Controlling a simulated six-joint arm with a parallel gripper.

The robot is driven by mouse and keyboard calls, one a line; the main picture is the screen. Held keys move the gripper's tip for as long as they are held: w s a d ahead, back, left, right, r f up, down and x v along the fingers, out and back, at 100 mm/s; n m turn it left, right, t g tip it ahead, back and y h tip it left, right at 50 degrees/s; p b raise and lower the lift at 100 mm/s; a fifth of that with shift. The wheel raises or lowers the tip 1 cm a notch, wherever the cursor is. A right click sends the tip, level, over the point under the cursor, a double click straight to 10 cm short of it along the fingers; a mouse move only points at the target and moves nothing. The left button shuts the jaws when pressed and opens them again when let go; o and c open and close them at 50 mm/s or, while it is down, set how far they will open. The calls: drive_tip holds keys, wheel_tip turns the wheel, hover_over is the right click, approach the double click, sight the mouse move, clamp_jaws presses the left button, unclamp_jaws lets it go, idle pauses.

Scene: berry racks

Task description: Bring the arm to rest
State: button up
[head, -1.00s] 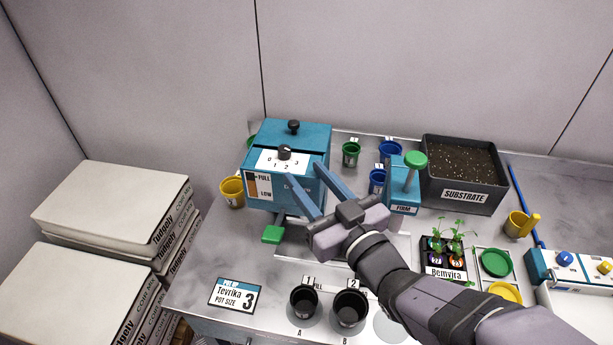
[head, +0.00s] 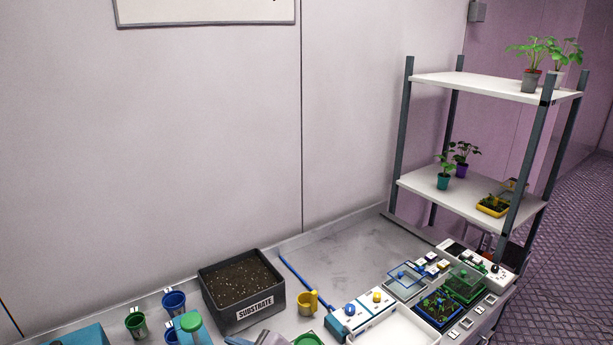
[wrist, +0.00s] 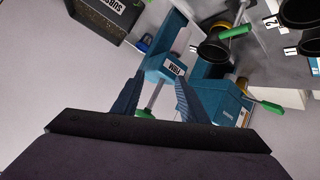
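My gripper (wrist: 158,85) shows only in the wrist view. Its two blue fingers are apart and I see nothing held between them. Beyond the fingers is the teal FIRM press (wrist: 168,62), which appears behind the gap; I cannot tell the distance. The arm and gripper are outside the head view.
In the wrist view are the teal dispenser box (wrist: 222,100), the substrate bin (wrist: 103,22) and a black pot (wrist: 300,12). The head view shows the bin (head: 240,308), blue tool (head: 305,282), yellow cup (head: 307,303), and plant rack (head: 450,195).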

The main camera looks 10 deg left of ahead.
drive_tip(key=w+d+f+m+h+b, duration=0.1)
drive_tip(key=d+f+m+h+b, duration=0.2)
drive_tip(key=d, duration=0.6)
drive_tip(key=w+d+f+m+h+b, duration=0.1)
drive_tip(key=w+d+f+m+h, duration=0.15)
drive_tip(key=d+f, duration=0.4)
drive_tip(key=w+d+f+m+h+b, duration=0.1)
drive_tip(key=d+f+m+h+b, duration=0.15)
drive_tip(key=d, duration=0.75)
drive_tip(key=s+d+f+m+g+h+b, duration=0.2)
drive_tip(key=s+d+f+m+g+b, duration=0.2)
drive_tip(key=s+d, duration=0.8)
wheel_tip(320, 180, down, 4)
drive_tip(key=m+g, duration=0.2)
drive_tip(key=m, duration=0.2)
drive_tip(key=shift+d+r, duration=0.2)
